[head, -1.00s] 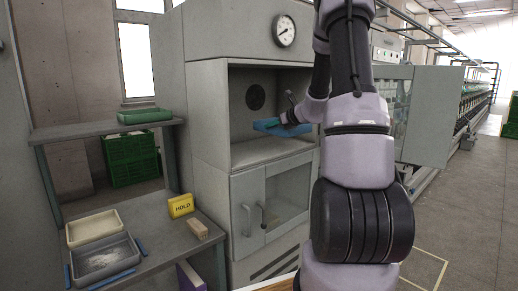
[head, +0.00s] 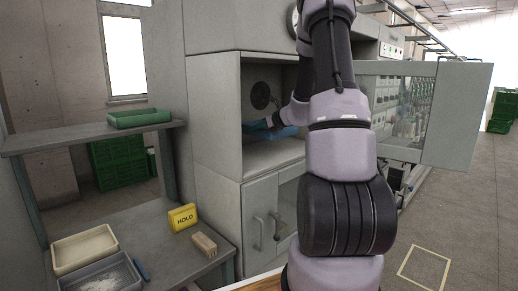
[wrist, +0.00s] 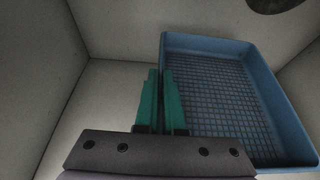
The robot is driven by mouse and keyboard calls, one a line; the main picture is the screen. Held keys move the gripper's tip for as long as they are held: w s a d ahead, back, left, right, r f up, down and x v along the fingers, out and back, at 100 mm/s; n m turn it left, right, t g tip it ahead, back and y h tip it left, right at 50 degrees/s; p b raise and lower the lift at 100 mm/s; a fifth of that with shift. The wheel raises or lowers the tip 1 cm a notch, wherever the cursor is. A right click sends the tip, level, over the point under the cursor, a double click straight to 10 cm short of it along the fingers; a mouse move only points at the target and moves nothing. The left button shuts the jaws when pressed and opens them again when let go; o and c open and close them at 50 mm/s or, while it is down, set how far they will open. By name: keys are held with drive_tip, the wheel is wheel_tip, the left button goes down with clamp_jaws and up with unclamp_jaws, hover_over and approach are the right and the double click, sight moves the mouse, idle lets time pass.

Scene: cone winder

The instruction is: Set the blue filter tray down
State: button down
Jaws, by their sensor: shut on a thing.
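The blue filter tray (wrist: 225,45) has a grid floor and fills the right of the wrist view. My gripper (wrist: 161,78) has its two teal fingers shut on the tray's left wall. In the head view the tray (head: 259,133) shows as a blue strip inside the open cabinet compartment (head: 262,166), partly hidden by my arm. The tray seems to be above the compartment floor, but I cannot tell whether any of it touches. My fingertips cannot be made out in the head view.
The compartment has plain walls and a dark round opening (head: 260,95) at the back. Its floor is bare near the front. A bench at left holds a yellow HOLD sign (head: 183,217), a wooden block (head: 205,244), a cream tray (head: 85,249) and a grey tray (head: 103,276).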

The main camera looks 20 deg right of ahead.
wheel_tip(320, 180, down, 8)
drive_tip(key=shift+r, duration=0.2)
drive_tip(key=shift+f, duration=0.1)
drive_tip(key=c, duration=1)
unclamp_jaws()
drive_tip(key=v, duration=1.1)
drive_tip(key=shift+s+d+r, duration=0.1)
drive_tip(key=shift+s+r, duration=0.05)
drive_tip(key=shift+r, duration=0.1)
drive_tip(key=shift+s+r, duration=0.1)
drive_tip(key=shift+s, duration=0.15)
